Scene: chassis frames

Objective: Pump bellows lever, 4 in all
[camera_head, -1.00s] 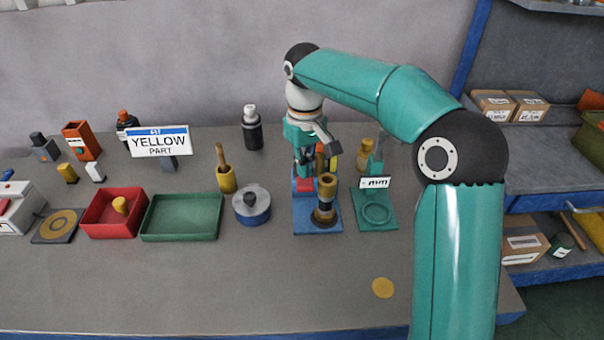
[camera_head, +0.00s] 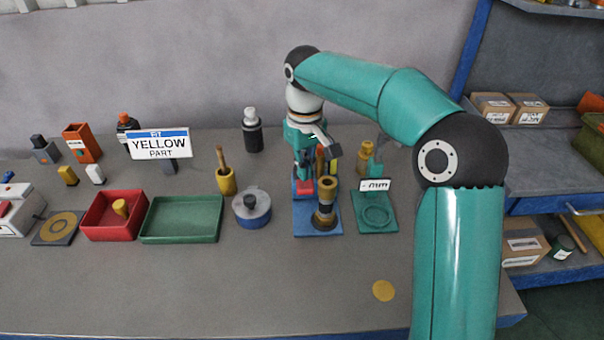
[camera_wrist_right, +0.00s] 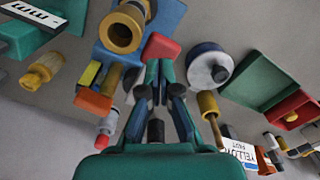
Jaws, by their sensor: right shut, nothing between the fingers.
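The bellows stands on a blue base (camera_head: 303,222) on the bench, with an upright brass and dark cylinder (camera_head: 326,190) at its front right. A red lever pad (camera_head: 305,187) lies behind and left of the cylinder. My right gripper (camera_head: 304,172) points down over the red pad, shut and empty. In the right wrist view, the shut fingertips (camera_wrist_right: 158,72) are close to the red pad (camera_wrist_right: 160,47); I cannot tell whether they touch. The brass ring (camera_wrist_right: 121,32) of the cylinder also shows there. My left gripper is not in view.
A blue round pot (camera_head: 251,210), green tray (camera_head: 182,235) and red tray (camera_head: 92,227) stand left of the bellows. A teal stand (camera_head: 376,222) is close on its right. A yellow part sign (camera_head: 160,144) stands behind. The bench front is mostly clear.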

